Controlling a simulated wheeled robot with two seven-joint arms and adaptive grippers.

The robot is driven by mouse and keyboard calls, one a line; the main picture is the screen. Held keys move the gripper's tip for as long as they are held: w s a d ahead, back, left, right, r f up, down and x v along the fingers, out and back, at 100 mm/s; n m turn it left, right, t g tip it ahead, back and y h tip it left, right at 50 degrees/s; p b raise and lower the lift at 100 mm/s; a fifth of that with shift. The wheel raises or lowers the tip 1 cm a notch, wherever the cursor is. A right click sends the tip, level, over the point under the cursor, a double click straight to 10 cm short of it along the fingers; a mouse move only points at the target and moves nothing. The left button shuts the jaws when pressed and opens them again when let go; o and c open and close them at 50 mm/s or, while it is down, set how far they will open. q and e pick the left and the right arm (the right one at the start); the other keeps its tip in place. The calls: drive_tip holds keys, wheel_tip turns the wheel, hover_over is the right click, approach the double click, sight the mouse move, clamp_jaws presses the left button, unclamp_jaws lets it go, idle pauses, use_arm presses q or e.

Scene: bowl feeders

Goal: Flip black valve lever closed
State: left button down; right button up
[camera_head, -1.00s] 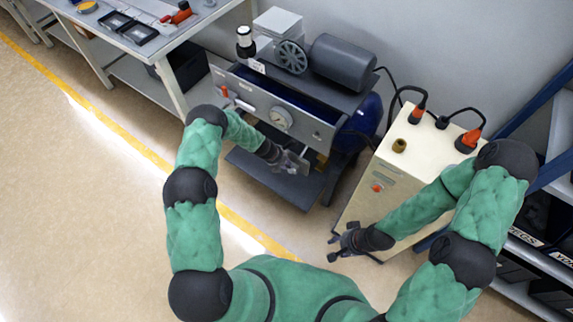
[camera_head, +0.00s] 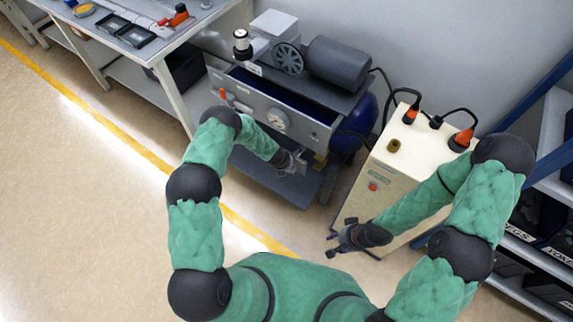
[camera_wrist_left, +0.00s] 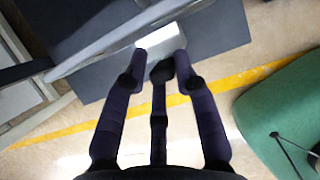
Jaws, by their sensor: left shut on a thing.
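A pale grey block lies just beyond the fingertips. My right gripper (camera_head: 345,239) is open and empty in front of the cream cabinet.
The cream cabinet (camera_head: 405,165) with orange-and-black plugs stands right of the compressor. A workbench (camera_head: 120,40) with trays is at upper left. Blue-framed shelving (camera_head: 550,130) is at right. The floor at left is clear, crossed by a yellow line.

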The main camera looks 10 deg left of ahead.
use_arm(q)
drive_tip(key=c, duration=1.1)
unclamp_jaws()
drive_tip(key=shift+s+d+f, duration=0.35)
drive_tip(key=shift+s+d, duration=0.1)
drive_tip(key=shift+s, duration=0.15)
drive_tip(key=shift+w, duration=0.1)
drive_tip(key=shift+w+a+r, duration=0.2)
drive_tip(key=shift+w+r, duration=0.05)
drive_tip(key=s+a+r, duration=0.1)
drive_tip(key=s, duration=0.3)
drive_tip(key=s+a+r, duration=0.2)
drive_tip(key=s, duration=0.3)
drive_tip(key=s+a+r, duration=0.1)
drive_tip(key=s, duration=0.3)
drive_tip(key=shift+s+a+r, duration=0.15)
drive_tip(key=shift+a+r, duration=0.05)
